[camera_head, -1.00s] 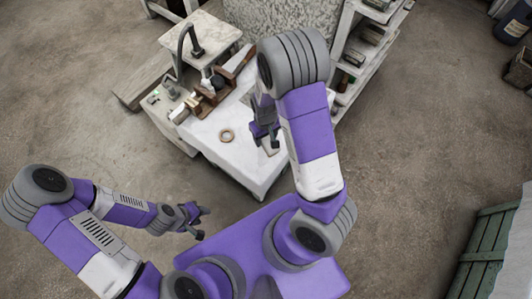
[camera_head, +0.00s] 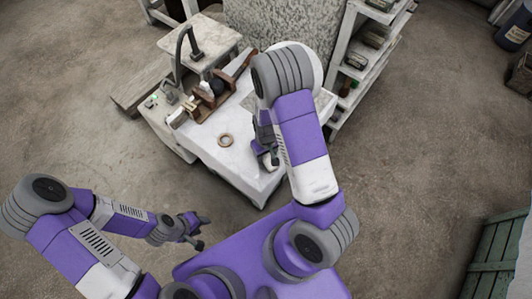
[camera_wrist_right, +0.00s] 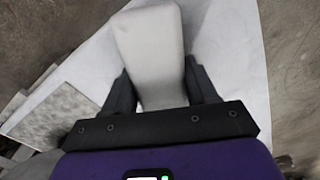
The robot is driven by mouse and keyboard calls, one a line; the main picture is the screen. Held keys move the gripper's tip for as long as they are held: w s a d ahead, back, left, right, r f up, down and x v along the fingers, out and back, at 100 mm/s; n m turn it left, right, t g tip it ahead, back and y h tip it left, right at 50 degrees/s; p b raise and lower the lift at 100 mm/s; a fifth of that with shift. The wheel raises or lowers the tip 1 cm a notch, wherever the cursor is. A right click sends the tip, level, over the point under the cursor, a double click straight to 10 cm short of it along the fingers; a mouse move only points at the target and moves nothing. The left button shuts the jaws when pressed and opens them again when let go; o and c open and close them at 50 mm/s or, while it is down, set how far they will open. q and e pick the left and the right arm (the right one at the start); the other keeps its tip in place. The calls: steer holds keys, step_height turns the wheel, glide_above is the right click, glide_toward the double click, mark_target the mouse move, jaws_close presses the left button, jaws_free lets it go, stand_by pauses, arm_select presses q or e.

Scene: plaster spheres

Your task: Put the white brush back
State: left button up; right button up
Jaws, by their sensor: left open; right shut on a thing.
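A pale white block-like thing (camera_wrist_right: 150,50), which I take to be the white brush, is between the two dark fingers of my right gripper (camera_wrist_right: 160,92) in the right wrist view. The gripper is shut on it, over the white table top. Its lower end is hidden by the gripper. In the head view my right gripper (camera_head: 267,156) is above the near right part of the white table (camera_head: 232,165), partly covered by my arm. My left gripper (camera_head: 202,231) is open and empty, over the floor left of the table's front corner.
A tan ring (camera_head: 226,140) lies on the table. A brown wooden stand (camera_head: 207,103) with a dark ball is behind it. A grey speckled slab (camera_wrist_right: 55,118) lies left of the gripper.

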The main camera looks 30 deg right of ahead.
steer(key=o, duration=0.7)
steer(key=shift+f, duration=0.2)
steer(key=shift+c, duration=0.2)
steer(key=o, duration=0.5)
steer(key=shift+c, duration=0.2)
step_height(320, 180, up, 12)
steer(key=p, duration=0.5)
steer(key=shift+r+p, duration=0.25)
steer(key=shift+p, duration=0.1)
